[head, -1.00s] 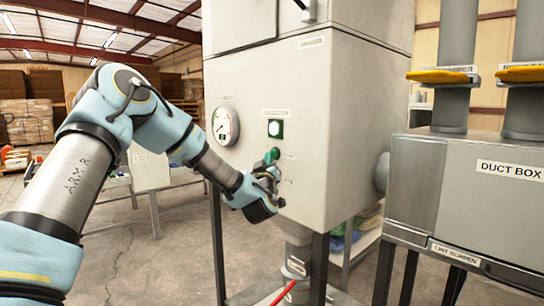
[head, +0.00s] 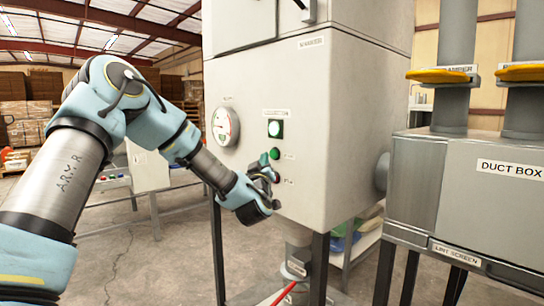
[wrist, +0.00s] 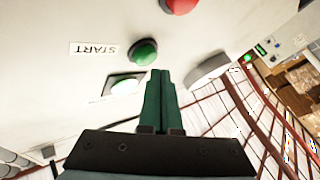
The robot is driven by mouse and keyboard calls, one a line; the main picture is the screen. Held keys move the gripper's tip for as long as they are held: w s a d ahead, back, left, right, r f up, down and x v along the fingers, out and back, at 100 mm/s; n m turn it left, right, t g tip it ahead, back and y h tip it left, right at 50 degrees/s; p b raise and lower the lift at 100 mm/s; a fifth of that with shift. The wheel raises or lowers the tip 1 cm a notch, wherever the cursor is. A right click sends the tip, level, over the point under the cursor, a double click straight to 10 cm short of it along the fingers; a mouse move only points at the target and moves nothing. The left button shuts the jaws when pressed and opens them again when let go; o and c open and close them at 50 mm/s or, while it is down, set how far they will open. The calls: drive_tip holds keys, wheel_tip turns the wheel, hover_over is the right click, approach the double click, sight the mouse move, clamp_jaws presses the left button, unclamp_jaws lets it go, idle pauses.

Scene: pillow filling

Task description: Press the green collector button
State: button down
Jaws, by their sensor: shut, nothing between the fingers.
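The green button (head: 275,153) sits on the front of the grey cabinet (head: 335,130), below a square green lamp (head: 275,129). In the wrist view the green button (wrist: 144,52) is a round dome beside an upside-down START label (wrist: 94,49). My gripper (head: 264,160) is just left of the button in the head view. Its dark green fingers (wrist: 161,72) are together, with nothing between them. In the wrist view the tips lie close to the button and appear apart from it; the exact gap is hard to judge.
A red button (wrist: 182,5) is near the green one. A round gauge (head: 225,127) projects from the cabinet at left. The duct box (head: 500,190) with yellow damper handles (head: 438,76) stands at right. Open floor lies left of the cabinet.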

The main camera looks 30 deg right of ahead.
drive_tip(key=shift+s+a+b, duration=0.25)
drive_tip(key=shift+a+b, duration=0.05)
drive_tip(key=shift+a, duration=0.95)
drive_tip(key=shift+s+a+b, duration=0.2)
drive_tip(key=shift+a+b, duration=0.05)
drive_tip(key=shift+a, duration=0.95)
